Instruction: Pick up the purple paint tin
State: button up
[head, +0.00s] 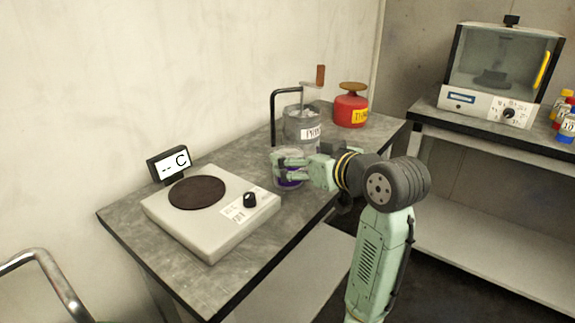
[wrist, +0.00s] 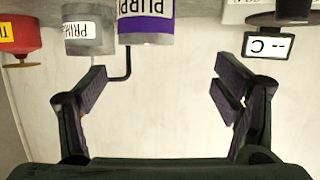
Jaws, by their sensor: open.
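The purple paint tin (head: 290,183) stands on the grey bench between the hotplate and the grey primer can, partly hidden by my gripper's fingers. In the wrist view, which is upside down, the tin (wrist: 146,30) shows a purple and white label at the top edge, left of centre and beyond the fingertips. My gripper (head: 279,164) reaches level from the right over the bench, at about the tin's height or slightly above it. In the wrist view its fingers (wrist: 160,78) are spread wide with nothing between them.
Close behind the tin stands the primer can (head: 302,128) with a cranked handle. A red tin (head: 350,108) is further back. The hotplate (head: 205,215) with its display (head: 168,165) is at left. A glass-fronted oven (head: 500,75) sits on another bench.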

aim_at(287, 151)
jog(key=w+f, duration=0.1)
jog(key=w, duration=0.1)
jog(key=w+f+p, duration=0.1)
jog(key=shift+w+a+f, duration=0.3)
jog(key=shift+f, duration=0.05)
jog(key=shift+d+f+p+x, duration=0.15)
jog(key=shift+p+x, duration=0.1)
jog(key=shift+x, duration=0.65)
jog(key=shift+f+p+x, duration=0.15)
jog(key=shift+p+x, duration=0.1)
jog(key=shift+x, duration=0.6)
jog(key=shift+d+f+p+x, duration=0.15)
jog(key=shift+p+x, duration=0.1)
jog(key=shift+x, duration=0.65)
jog(key=shift+s, duration=0.1)
jog(key=shift+c, duration=0.3)
jog(key=c, duration=1.5)
jog(key=shift+c, duration=0.2)
jog(key=shift+r, duration=0.1)
